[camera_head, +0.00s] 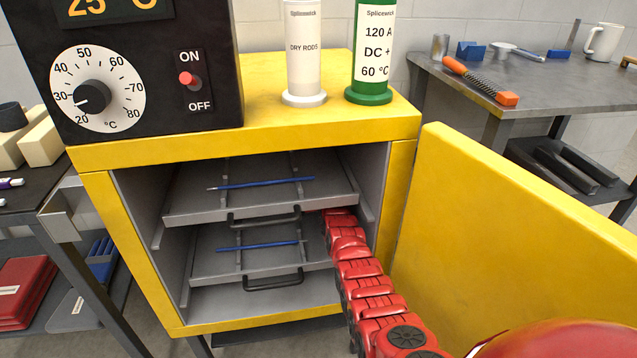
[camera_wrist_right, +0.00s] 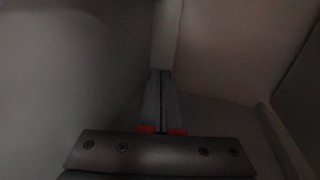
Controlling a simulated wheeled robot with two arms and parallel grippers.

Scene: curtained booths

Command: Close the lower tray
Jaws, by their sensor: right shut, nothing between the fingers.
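The lower tray (camera_head: 215,265) is a grey shelf in the yellow cabinet with a black bar handle (camera_head: 272,282) on its front. A blue rod (camera_head: 262,245) lies on it. My red right arm reaches into the cabinet's right side, by the right ends of the trays. Its gripper is hidden in the head view. In the right wrist view the right gripper (camera_wrist_right: 162,78) is shut and empty, close to dim grey surfaces; I cannot tell whether it touches the lower tray. My left gripper is in neither view.
The upper tray (camera_head: 190,207), with its own black handle and blue rod, sits just above. The yellow door (camera_head: 500,240) stands open at the right, beside my arm. Two canisters, white (camera_head: 304,75) and green (camera_head: 370,92), stand on the cabinet top.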

